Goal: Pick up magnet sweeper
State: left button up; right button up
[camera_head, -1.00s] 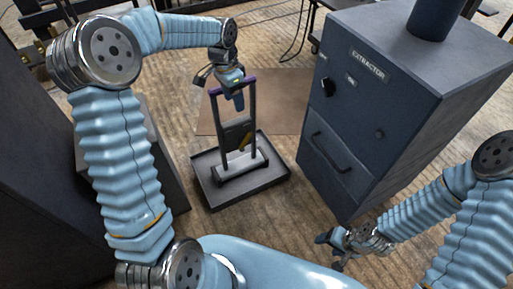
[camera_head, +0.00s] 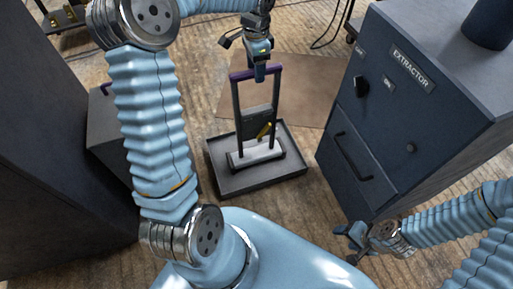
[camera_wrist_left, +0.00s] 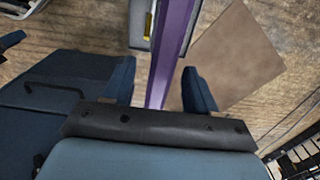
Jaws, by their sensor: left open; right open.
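The magnet sweeper (camera_head: 257,116) stands upright in a dark tray (camera_head: 227,188). It has a black frame, a purple top bar, a yellow piece and a pale base. My left gripper (camera_head: 250,62) is at the top bar, above the tray. In the left wrist view my left gripper (camera_wrist_left: 155,88) is open, with the purple bar (camera_wrist_left: 169,60) running between its two blue fingers, apart from both. My right gripper (camera_head: 352,244) is open and empty at the lower right, near the cabinet's foot.
A dark blue cabinet (camera_head: 385,120) marked EXTRACTOR stands right of the tray. A brown mat (camera_head: 305,85) lies on the wooden floor behind the tray. Dark boxes (camera_head: 105,135) stand at the left. Floor shows clear in front of the tray.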

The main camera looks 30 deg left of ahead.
pick_arm(q)
jog(key=shift+w+f, duration=0.1)
jog(key=shift+f, duration=2.25)
jog(key=shift+f, duration=0.25)
jog(key=c, duration=1)
jog(key=shift+r, duration=0.1)
grip_shut()
